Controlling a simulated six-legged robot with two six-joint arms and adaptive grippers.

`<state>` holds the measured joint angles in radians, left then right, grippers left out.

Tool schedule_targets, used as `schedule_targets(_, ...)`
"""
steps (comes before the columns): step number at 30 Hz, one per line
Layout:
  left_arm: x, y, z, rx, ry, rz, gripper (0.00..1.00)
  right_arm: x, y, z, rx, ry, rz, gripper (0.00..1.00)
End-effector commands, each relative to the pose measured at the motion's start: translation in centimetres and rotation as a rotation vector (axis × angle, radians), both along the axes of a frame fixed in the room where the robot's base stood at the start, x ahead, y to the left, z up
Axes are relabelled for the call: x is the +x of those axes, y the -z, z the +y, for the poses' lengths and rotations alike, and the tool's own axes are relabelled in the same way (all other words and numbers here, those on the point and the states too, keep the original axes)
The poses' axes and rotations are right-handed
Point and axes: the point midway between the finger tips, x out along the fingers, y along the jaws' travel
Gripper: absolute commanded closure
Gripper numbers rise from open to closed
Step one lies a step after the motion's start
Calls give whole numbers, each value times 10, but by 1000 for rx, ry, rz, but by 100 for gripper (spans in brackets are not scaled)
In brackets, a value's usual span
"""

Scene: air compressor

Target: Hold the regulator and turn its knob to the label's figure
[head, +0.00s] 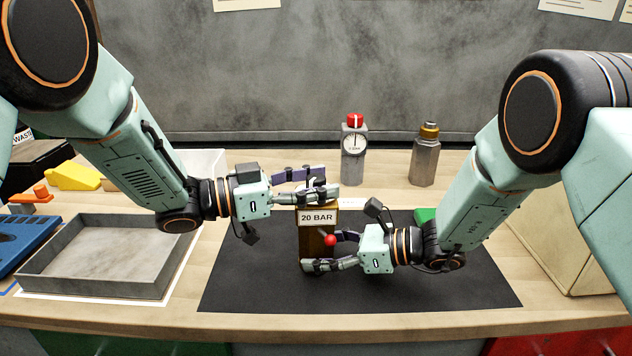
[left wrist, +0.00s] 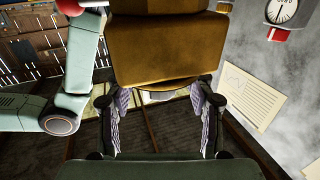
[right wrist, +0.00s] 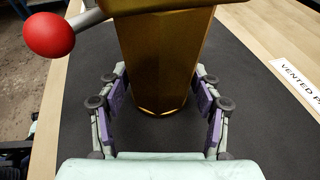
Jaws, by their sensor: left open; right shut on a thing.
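A brass-coloured body (head: 315,240) stands upright on the black mat (head: 250,275). It bears a white label (head: 318,218) reading "20 BAR" and a lever with a red ball (head: 330,240). My right gripper (head: 333,252) is shut on its lower part; the right wrist view shows the body (right wrist: 165,60) between the fingers and the red ball (right wrist: 49,35) at upper left. My left gripper (head: 320,185) is open at the body's top; in the left wrist view the body (left wrist: 165,50) lies just beyond the fingertips. A grey unit with a round gauge (head: 353,142) and red knob (head: 355,120) stands behind; its needle is near vertical.
A grey metal tray (head: 100,285) is at left, with yellow and blue items beside it. A metal bottle (head: 425,160) stands at back right. A green piece (head: 425,215) shows partly behind my right arm. A beige box (head: 570,240) is at right. The front of the mat is clear.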

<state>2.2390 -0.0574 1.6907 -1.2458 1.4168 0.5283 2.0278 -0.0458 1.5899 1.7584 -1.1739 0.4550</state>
Motion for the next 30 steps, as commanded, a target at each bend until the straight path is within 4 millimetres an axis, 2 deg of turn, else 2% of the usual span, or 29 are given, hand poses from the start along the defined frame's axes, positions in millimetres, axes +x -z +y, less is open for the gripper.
schedule_targets(7, 0, 0, 0, 0, 0, 0, 47, 0, 0, 0, 0, 0, 0, 61)
schedule_targets(25, 0, 0, 0, 0, 0, 0, 98, 0, 0, 0, 0, 0, 0, 61)
schedule_targets(30, 0, 0, 0, 0, 4, 0, 100, 0, 0, 0, 0, 0, 0, 61)
